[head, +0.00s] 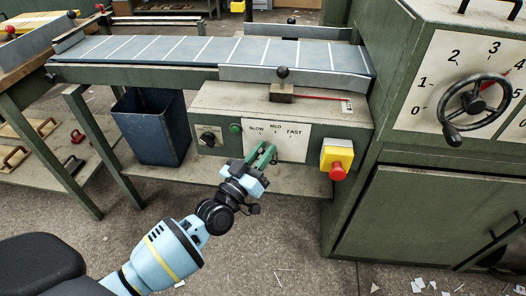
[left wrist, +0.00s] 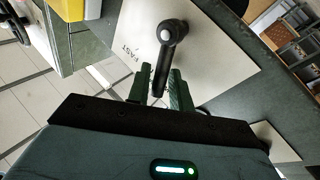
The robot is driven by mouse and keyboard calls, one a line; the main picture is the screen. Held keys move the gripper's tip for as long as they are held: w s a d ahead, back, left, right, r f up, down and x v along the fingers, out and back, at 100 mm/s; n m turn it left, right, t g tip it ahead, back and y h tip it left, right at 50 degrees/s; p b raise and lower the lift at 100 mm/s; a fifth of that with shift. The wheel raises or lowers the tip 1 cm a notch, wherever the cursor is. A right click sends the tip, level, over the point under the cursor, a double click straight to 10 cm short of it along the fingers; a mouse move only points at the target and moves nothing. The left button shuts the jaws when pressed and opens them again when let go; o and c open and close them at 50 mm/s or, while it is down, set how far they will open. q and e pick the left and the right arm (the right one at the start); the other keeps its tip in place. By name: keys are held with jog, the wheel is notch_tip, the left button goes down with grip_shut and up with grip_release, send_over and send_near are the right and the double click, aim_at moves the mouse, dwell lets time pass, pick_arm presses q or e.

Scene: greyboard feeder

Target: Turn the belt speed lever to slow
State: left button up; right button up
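The belt speed lever (left wrist: 161,75) is black with a round hub and stands over a white plate in the left wrist view. The plate (head: 290,147) is marked SLOW, MED and FAST in the head view, where my gripper hides the lever. My left gripper (head: 266,150) is at the front of the plate, below the SLOW and MED marks. In the left wrist view its two green fingers (left wrist: 160,84) stand on either side of the lever's free end. Whether they press on it, I cannot tell. My right gripper is not in view.
A red stop button on a yellow box (head: 337,160) is right of the plate. The belt (head: 200,50) runs above. A handwheel (head: 476,102) is on the right cabinet.

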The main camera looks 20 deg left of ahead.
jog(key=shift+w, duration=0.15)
pick_arm(q)
jog(key=shift+s, duration=0.1)
jog(key=shift+s+a+f, duration=0.1)
jog(key=shift+s, duration=0.2)
jog(key=v, duration=0.7)
jog(key=shift+p, duration=0.45)
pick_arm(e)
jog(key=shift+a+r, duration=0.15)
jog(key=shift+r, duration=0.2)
